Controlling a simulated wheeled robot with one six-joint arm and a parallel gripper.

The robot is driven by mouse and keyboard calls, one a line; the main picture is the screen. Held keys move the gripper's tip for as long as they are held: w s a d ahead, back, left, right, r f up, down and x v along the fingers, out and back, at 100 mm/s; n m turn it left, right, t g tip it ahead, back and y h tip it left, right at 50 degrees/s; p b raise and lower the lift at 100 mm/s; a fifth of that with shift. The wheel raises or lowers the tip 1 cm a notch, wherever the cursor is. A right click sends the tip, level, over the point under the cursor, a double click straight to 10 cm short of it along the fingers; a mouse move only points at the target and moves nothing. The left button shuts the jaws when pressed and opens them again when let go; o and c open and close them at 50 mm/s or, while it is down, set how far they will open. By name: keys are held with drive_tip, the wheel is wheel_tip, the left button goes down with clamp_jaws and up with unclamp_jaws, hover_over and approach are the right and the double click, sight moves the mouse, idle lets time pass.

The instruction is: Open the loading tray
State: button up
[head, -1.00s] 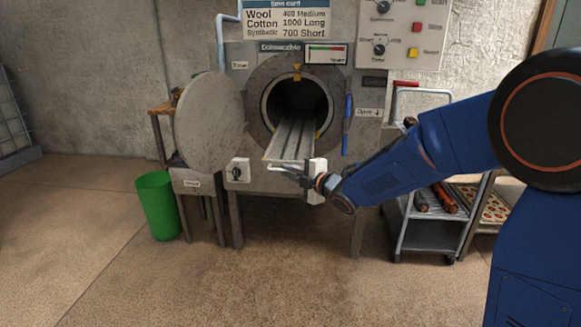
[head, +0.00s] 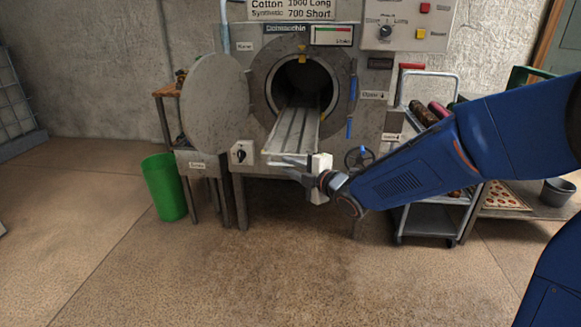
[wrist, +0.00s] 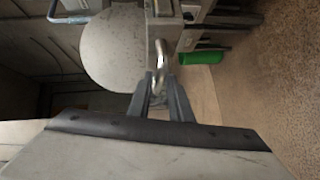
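The loading tray (head: 294,130) is a long, ribbed grey metal tray. In the head view it sticks out of the round drum opening of the machine (head: 246,105), sloping toward me. My gripper (head: 291,165) is at the tray's front end. In the wrist view the fingers of my gripper (wrist: 161,80) close around the shiny metal handle (wrist: 160,55) at the tray's end. The exact contact is small and partly hidden by the fingers. The round door (head: 212,105) stands swung open on the left of the drum.
A green bin (head: 164,187) stands on the floor at the left, also in the wrist view (wrist: 201,57). A trolley (head: 425,218) stands right of the machine, with a pan of round items (head: 503,195) beyond it. The floor in front is clear.

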drive_tip(key=shift+o, duration=0.5)
drive_tip(key=shift+s+d+r, duration=0.15)
drive_tip(key=shift+s+d, duration=0.2)
drive_tip(key=shift+s, duration=0.05)
drive_tip(key=v, duration=1.6)
drive_tip(key=shift+s+d, duration=0.1)
drive_tip(key=shift+d, duration=0.05)
